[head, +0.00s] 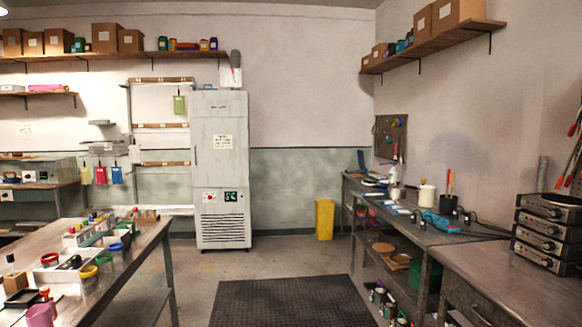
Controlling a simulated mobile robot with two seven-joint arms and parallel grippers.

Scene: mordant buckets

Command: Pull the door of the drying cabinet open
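The drying cabinet (220,170) looks to be the tall light-grey cabinet against the back wall, left of centre. Its door (217,155) is shut and carries a paper label; a thin vertical handle seems to run along its left side. A lower panel (223,228) has a red mark, a small green display and a vent grille. The cabinet stands well away from me across the room. Neither of my grippers shows in the head view.
A black floor mat (283,301) lies ahead, with open floor up to the cabinet. A cluttered table (140,262) stands at left, and a long workbench (440,238) with equipment runs along the right. A yellow bin (325,219) stands right of the cabinet by the back wall.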

